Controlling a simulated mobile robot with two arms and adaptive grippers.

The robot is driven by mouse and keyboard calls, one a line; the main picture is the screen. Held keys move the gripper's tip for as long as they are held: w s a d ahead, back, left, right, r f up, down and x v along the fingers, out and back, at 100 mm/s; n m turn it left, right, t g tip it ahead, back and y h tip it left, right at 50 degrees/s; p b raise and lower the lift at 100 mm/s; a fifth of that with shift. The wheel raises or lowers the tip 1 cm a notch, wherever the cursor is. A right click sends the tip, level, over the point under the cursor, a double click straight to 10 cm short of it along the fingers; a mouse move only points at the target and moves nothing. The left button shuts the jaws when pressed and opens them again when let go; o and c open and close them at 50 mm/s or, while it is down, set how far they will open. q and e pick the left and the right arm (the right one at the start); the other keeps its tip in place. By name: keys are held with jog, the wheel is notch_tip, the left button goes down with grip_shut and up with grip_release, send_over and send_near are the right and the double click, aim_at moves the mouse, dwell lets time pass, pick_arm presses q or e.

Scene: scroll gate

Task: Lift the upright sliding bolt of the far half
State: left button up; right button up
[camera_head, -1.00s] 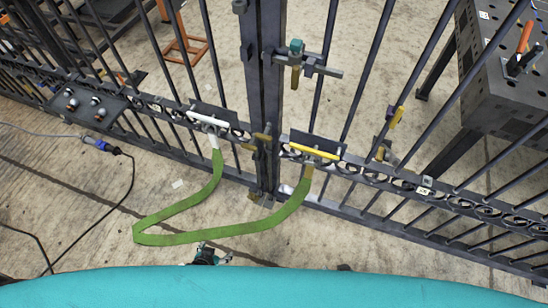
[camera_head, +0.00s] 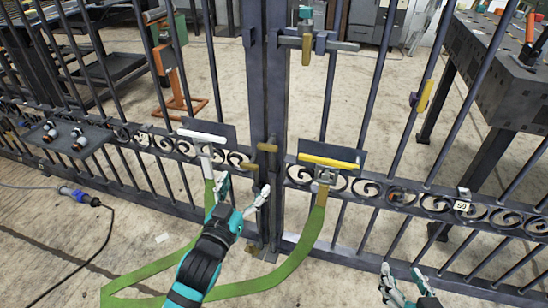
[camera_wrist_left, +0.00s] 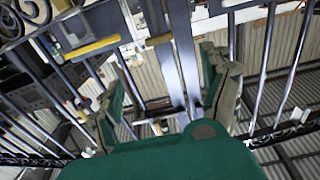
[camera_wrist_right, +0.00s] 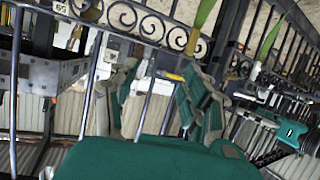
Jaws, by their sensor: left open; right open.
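At the gate's meeting posts (camera_head: 266,75), a brass-coloured handle (camera_head: 267,147) sticks out of upright metalwork, with a second one (camera_head: 250,167) just below left. They look like bolt handles; I cannot tell which belongs to the far half. My left gripper (camera_head: 243,186) is open and empty, below and slightly left of these handles, apart from them. The left wrist view shows a brass handle (camera_wrist_left: 158,40) up between the open fingers. My right gripper (camera_head: 400,272) is open and empty, low in front of the right gate half.
A green strap (camera_head: 300,255) hangs in a loop between a white handle (camera_head: 203,135) and a yellow handle (camera_head: 330,161). A horizontal latch bar (camera_head: 340,45) crosses the posts higher up. A shelf with knobs (camera_head: 65,136) is at left, a dark table (camera_head: 490,70) behind at right.

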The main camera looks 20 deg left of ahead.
pick_arm(q)
jog(key=b, duration=0.2)
send_near(266, 147)
jog(key=w, duration=0.4)
jog(key=w+b, duration=0.1)
jog(key=w, duration=0.5)
jog(key=shift+d+f+b, duration=0.15)
jog(key=shift+d+b, duration=0.1)
jog(key=shift+b, duration=0.1)
jog(key=shift+w, duration=0.45)
pick_arm(e)
notch_tip(266, 147, up, 16)
jog(key=a+t+y, duration=0.2)
jog(key=t+y, duration=0.1)
jog(key=t, duration=0.7)
jog(key=shift+s+a+t+y, duration=0.15)
jog(key=shift+s+t+y, duration=0.05)
jog(key=shift+t+y, duration=0.1)
